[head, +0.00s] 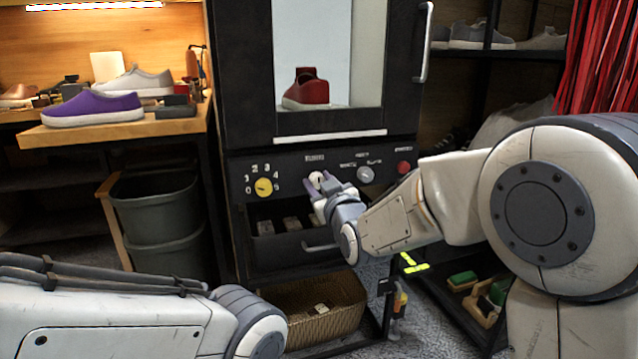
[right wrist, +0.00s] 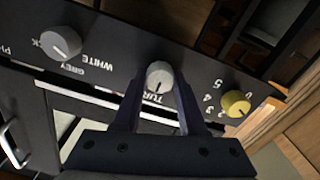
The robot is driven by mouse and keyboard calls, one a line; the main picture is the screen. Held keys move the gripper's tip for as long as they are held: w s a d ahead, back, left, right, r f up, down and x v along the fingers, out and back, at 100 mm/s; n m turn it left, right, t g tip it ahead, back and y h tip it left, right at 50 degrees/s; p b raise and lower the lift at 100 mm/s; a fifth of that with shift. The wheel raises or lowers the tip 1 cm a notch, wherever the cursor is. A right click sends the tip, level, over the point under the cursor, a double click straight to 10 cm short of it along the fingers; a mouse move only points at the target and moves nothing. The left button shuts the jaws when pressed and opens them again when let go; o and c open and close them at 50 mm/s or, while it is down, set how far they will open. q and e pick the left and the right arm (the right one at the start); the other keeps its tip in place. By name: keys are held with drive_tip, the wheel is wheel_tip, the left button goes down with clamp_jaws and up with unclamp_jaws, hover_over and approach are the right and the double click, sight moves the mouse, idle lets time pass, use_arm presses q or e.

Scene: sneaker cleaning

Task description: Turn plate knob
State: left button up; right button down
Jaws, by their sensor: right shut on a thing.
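The white-grey plate knob (head: 316,177) sits in the middle of the black control panel, below the cabinet window. In the right wrist view this knob (right wrist: 158,75) has a dark pointer line, with a label partly reading "TUR" beside it. My right gripper (head: 318,184) has its two purple-grey fingers at the knob, one on each side. In the right wrist view the right gripper (right wrist: 158,92) is shut on the knob. A red shoe (head: 306,90) stands behind the cabinet window. My left forearm shows at the lower left, but its gripper is out of sight.
A yellow numbered knob (head: 264,187) is left of the plate knob. A grey knob (head: 365,174) and a red button (head: 404,168) are to its right. Below are an open drawer (head: 290,245) and a wicker basket (head: 315,310). A purple shoe (head: 92,108) stands on the left bench.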

drive_tip(key=n, duration=0.8)
drive_tip(key=shift+p, duration=0.35)
drive_tip(key=n, duration=0.5)
drive_tip(key=shift+a+f, duration=0.1)
drive_tip(key=shift+f+n+p, duration=0.1)
drive_tip(key=shift+n+p, duration=0.35)
drive_tip(key=shift+n, duration=1.75)
drive_tip(key=shift+c, duration=2.3)
unclamp_jaws()
